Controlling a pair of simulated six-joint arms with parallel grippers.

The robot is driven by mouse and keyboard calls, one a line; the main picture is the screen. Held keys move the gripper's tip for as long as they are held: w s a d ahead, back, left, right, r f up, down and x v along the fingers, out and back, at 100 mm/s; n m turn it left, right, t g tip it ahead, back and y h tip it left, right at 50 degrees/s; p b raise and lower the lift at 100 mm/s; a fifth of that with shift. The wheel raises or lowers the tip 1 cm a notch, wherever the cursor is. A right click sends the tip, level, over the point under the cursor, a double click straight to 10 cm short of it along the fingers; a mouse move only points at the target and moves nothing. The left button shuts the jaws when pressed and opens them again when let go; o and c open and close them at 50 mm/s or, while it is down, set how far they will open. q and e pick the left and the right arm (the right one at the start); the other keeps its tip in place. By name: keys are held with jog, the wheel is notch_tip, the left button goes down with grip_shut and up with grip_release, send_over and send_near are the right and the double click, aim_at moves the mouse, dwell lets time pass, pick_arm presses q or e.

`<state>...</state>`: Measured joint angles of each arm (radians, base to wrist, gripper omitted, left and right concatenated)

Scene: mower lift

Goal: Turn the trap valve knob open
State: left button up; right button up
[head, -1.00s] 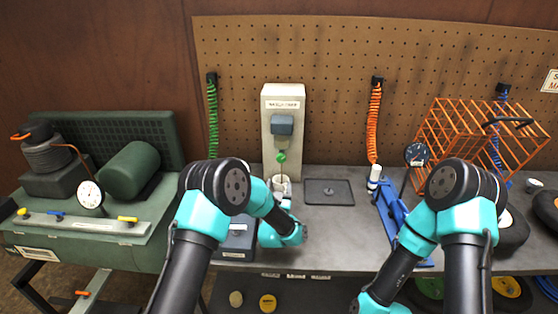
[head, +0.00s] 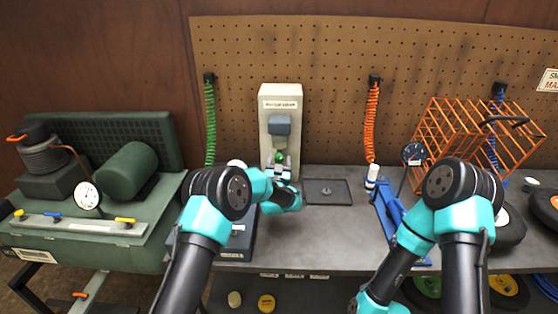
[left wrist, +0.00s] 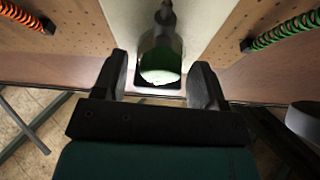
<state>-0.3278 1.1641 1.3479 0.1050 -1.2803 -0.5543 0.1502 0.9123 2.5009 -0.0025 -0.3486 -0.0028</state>
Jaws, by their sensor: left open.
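My right gripper is out of view below the right arm.
A dark flat tray (head: 328,192) lies on the grey bench right of the unit. A blue stand (head: 388,210) and orange wire cage (head: 455,130) are farther right. A green compressor (head: 130,170) stands at left. Green and orange coiled hoses hang beside the unit.

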pick_arm(q)
jog(key=shift+w+r, duration=0.2)
jog(key=shift+w, duration=0.15)
